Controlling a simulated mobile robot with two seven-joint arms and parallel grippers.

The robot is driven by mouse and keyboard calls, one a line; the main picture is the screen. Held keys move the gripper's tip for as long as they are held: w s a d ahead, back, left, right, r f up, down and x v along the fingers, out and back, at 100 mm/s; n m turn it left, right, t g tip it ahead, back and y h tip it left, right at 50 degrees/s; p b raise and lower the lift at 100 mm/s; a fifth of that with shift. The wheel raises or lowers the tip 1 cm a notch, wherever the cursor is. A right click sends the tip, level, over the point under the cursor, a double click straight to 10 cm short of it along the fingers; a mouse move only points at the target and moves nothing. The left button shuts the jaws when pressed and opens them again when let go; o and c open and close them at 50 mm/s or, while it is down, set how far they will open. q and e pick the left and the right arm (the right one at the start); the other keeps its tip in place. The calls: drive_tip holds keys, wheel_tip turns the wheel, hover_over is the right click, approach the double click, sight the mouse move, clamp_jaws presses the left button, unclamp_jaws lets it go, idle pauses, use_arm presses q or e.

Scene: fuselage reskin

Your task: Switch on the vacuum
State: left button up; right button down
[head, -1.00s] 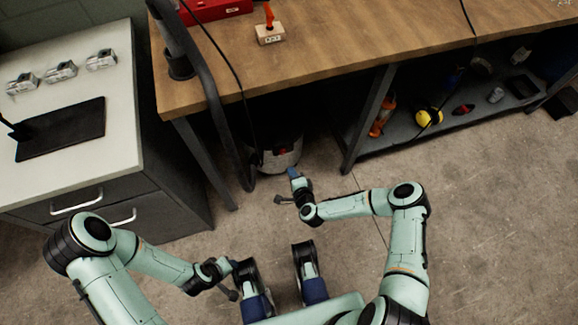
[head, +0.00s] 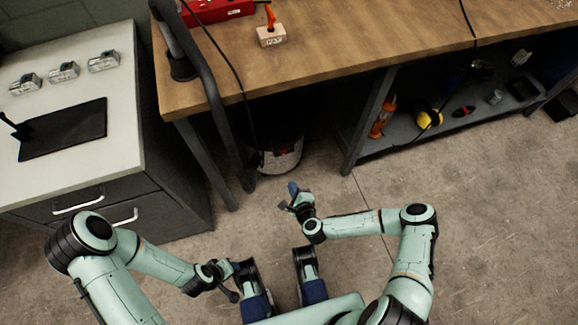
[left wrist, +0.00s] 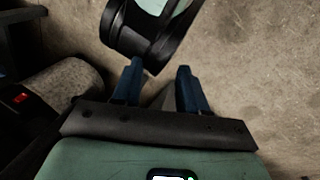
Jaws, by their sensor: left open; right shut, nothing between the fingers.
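The vacuum (head: 277,160) is a light-grey canister with a dark top, standing on the floor under the workbench. A small red switch (head: 282,150) shows on its side facing me. I cannot tell its position. The left wrist view shows a grey rounded body with a red patch (left wrist: 22,98) at the left edge, apparently the vacuum and its switch. My right gripper (head: 292,189) is shut and empty, in front of the vacuum and apart from it. My left gripper (head: 232,290) is low near my base. Its blue fingers (left wrist: 158,88) are apart, with nothing between them.
The wooden workbench (head: 330,45) stands over the vacuum. A table leg (head: 370,120) and a thick black hose (head: 213,95) flank it. A grey cabinet (head: 75,165) is at left. A lower shelf (head: 400,142) holds several items. The floor at right is clear.

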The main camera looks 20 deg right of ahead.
use_arm(q)
drive_tip(key=w, duration=0.1)
drive_tip(key=w+a+f+b, duration=0.1)
drive_tip(key=w+f, duration=0.1)
drive_tip(key=shift+a+t, duration=0.25)
drive_tip(key=shift+t, duration=0.15)
use_arm(e)
drive_tip(key=m, duration=0.4)
drive_tip(key=d+m, duration=0.1)
drive_tip(key=m, duration=0.7)
drive_tip(key=shift+w+d+r, duration=0.15)
drive_tip(key=shift+w+d, duration=0.15)
drive_tip(key=shift+w, duration=0.1)
drive_tip(key=b, duration=0.3)
approach(283, 152)
wheel_tip(283, 152, down, 4)
drive_tip(key=s, duration=0.1)
use_arm(q)
drive_tip(key=s+a+f+g+b, duration=0.1)
drive_tip(key=s+a+f+b, duration=0.1)
drive_tip(key=f, duration=0.5)
drive_tip(key=shift+s+a+n+y, duration=0.15)
drive_tip(key=shift+s+n+y, duration=0.25)
drive_tip(key=shift+s, duration=0.3)
use_arm(e)
drive_tip(key=w+f, duration=0.1)
drive_tip(key=w, duration=0.5)
drive_tip(key=shift+w, duration=0.25)
